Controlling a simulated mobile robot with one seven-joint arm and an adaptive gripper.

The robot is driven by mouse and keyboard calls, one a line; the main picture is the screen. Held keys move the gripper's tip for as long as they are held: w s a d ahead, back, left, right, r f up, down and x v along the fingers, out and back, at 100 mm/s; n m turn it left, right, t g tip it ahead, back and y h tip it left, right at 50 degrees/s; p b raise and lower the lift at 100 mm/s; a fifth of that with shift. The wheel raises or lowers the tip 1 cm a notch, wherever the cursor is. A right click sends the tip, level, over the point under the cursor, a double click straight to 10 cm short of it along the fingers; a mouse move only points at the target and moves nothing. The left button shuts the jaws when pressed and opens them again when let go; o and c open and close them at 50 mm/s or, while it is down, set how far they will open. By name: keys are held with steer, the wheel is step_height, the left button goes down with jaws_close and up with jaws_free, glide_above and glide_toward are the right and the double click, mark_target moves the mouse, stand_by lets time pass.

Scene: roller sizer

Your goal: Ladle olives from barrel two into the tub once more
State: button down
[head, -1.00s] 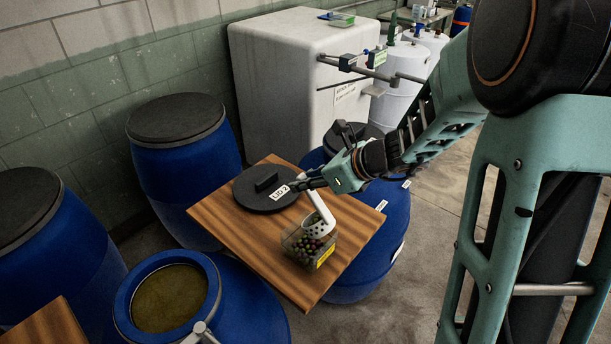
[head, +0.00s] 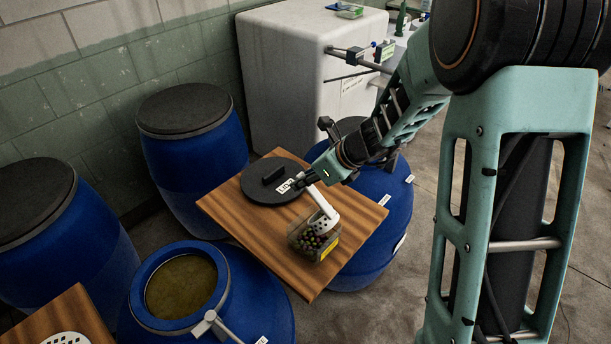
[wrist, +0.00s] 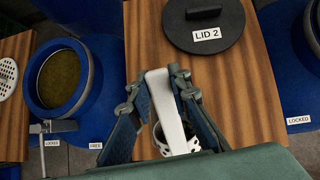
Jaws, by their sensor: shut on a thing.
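My gripper (head: 303,181) is shut on the handle of a white perforated ladle (head: 325,220). The handle also shows between my fingers in the wrist view (wrist: 163,100). The ladle's bowl is tilted over the clear tub (head: 329,251); whether it touches the tub I cannot tell. Olives (head: 311,240) lie in the tub, dark and green. The lid marked LID 2 (head: 271,181) lies on the wooden board beyond the tub. An open blue barrel (head: 259,296) with murky brine (head: 182,287) stands left of the board; its number is not readable.
The wooden board (head: 241,220) has bare space left of the tub. A closed blue barrel (head: 388,205) stands under its right side; more lidded barrels stand left. A latch (head: 210,322) sticks up at the open barrel's rim. Another board corner (head: 75,312) holds a white perforated piece.

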steer(key=w+a+f+g+h, duration=0.2)
steer(key=a+f+g+h, duration=0.1)
steer(key=a+f+h, duration=0.1)
steer(key=shift+w+a+f+h, duration=0.3)
steer(key=shift+w+h, duration=0.1)
steer(key=shift+h, duration=0.2)
stand_by(0.6)
steer(key=shift+d, duration=0.15)
stand_by(0.4)
